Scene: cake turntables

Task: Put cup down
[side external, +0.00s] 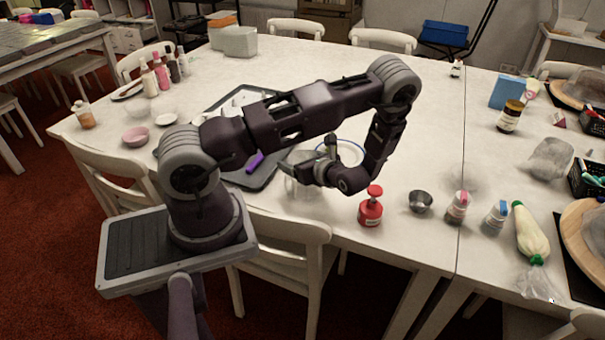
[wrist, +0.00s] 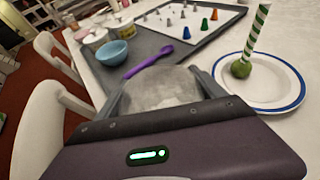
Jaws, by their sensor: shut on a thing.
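The cup (wrist: 162,88) is a pale, cloudy, see-through vessel between my gripper's fingers (wrist: 157,80) in the wrist view. My gripper is shut on it. In the side view the cup (side external: 298,178) shows faintly at the table's near edge, left of my gripper (side external: 318,172), and the gripper and wrist partly hide it. I cannot tell whether its base touches the table or hangs just above it.
A blue-rimmed white plate (wrist: 262,98) with a green striped stick is close on the right. A dark tray (wrist: 118,80) with a purple spoon (wrist: 150,60) and blue bowl (wrist: 115,53) lies left and beyond. A red dispenser (side external: 370,212) and metal bowl (side external: 420,202) stand right. Chairs line the near edge.

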